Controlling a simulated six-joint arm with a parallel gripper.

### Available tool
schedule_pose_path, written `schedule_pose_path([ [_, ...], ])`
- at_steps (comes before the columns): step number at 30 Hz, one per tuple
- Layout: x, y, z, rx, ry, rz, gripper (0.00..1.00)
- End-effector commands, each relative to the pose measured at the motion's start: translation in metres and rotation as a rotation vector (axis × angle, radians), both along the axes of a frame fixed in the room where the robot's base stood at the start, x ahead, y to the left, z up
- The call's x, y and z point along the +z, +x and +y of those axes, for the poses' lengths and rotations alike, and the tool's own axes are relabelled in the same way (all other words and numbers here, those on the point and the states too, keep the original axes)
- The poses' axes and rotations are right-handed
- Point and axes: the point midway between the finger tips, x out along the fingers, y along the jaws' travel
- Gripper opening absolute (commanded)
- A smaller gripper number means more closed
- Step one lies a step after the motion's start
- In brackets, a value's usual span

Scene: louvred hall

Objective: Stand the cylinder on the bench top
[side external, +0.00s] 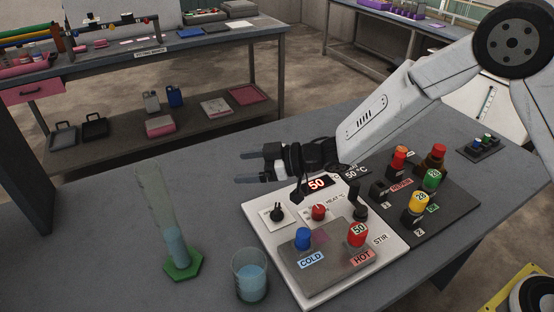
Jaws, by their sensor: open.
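The cylinder (172,215) is a tall clear graduated tube with blue liquid in its lower part and a green hexagonal foot (183,270). It stands upright at the left of the grey bench top (110,262), its foot flat on the surface. My gripper (242,168) is open and empty, above the bench to the right of the cylinder and apart from it. Its two dark fingers point left, towards the cylinder. The mouth of the cylinder is faint against the background.
A beaker of blue liquid (249,278) stands just right of the cylinder. A white hot-plate panel (268,243) with knobs and a COLD/HOT block lies below my gripper. A dark rack (455,212) with coloured vials is to the right. Bench left of the cylinder is clear.

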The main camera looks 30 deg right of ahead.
Motion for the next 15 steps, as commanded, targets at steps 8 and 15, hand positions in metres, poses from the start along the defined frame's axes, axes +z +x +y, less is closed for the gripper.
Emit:
schedule_pose_path([
  [8,0.002,-0.001,-0.109,-0.399,-0.222,0.163,0.88],
  [15,-0.008,-0.051,-0.196,-0.669,-0.381,0.403,0.88],
])
